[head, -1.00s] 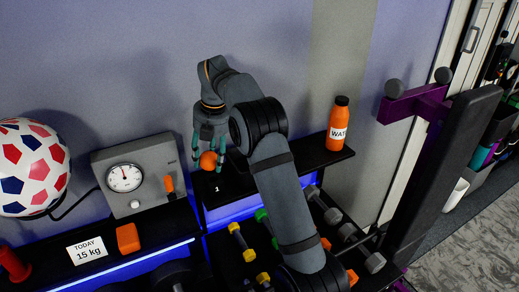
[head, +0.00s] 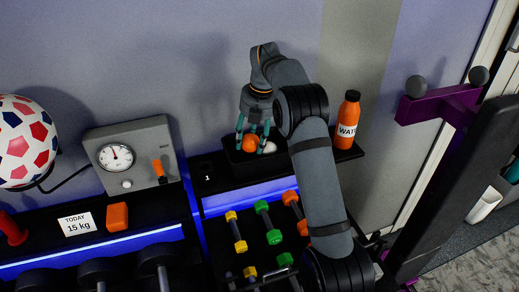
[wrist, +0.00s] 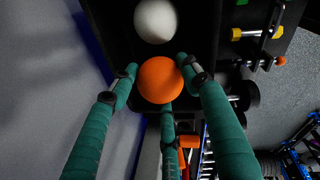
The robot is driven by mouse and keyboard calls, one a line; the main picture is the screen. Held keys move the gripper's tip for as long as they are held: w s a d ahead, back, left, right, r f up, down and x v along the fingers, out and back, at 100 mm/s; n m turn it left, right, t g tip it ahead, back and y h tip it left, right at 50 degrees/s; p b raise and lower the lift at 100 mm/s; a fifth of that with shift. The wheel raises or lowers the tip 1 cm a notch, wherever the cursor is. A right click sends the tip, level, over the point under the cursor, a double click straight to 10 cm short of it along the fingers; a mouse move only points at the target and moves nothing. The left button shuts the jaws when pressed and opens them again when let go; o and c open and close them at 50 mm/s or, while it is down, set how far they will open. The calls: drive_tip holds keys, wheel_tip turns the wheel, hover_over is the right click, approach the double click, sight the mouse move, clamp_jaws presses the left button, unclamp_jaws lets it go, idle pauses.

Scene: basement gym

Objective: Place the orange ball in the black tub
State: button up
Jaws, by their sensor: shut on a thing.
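My gripper (head: 254,136) has teal fingers closed around the orange ball (head: 249,143). The wrist view shows the orange ball (wrist: 159,80) between the fingertips. The black tub (head: 240,168) stands on the dark shelf below my gripper. A white ball (head: 267,147) is in the tub, just right of the orange ball in the head view. It also shows beyond the orange ball in the wrist view (wrist: 156,20). The orange ball is over or within the tub's opening; its exact height against the rim is hard to tell. My arm hides the tub's right end.
An orange water bottle (head: 347,120) stands on the shelf to the right of my arm. A grey dial box (head: 135,155) and an orange block (head: 117,216) are at the left. Dumbbells (head: 268,222) lie on the rack below. A purple rack arm (head: 440,103) is at the right.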

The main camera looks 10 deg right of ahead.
sight(248, 151)
drive_tip(key=f, duration=0.2)
drive_tip(key=a+f, duration=0.1)
drive_tip(key=f, duration=0.1)
drive_tip(key=shift+s+f, duration=0.1)
drive_tip(key=shift+d+f, duration=0.2)
drive_tip(key=shift+f, duration=0.1)
drive_tip(key=shift+a, duration=0.1)
drive_tip(key=shift+f, duration=0.1)
drive_tip(key=o, duration=1.3)
drive_tip(key=shift+o, duration=0.2)
drive_tip(key=r, duration=0.4)
drive_tip(key=s+d+r+p, duration=0.1)
drive_tip(key=r, duration=0.7)
drive_tip(key=shift+s+d, duration=0.25)
drive_tip(key=shift+d, duration=0.1)
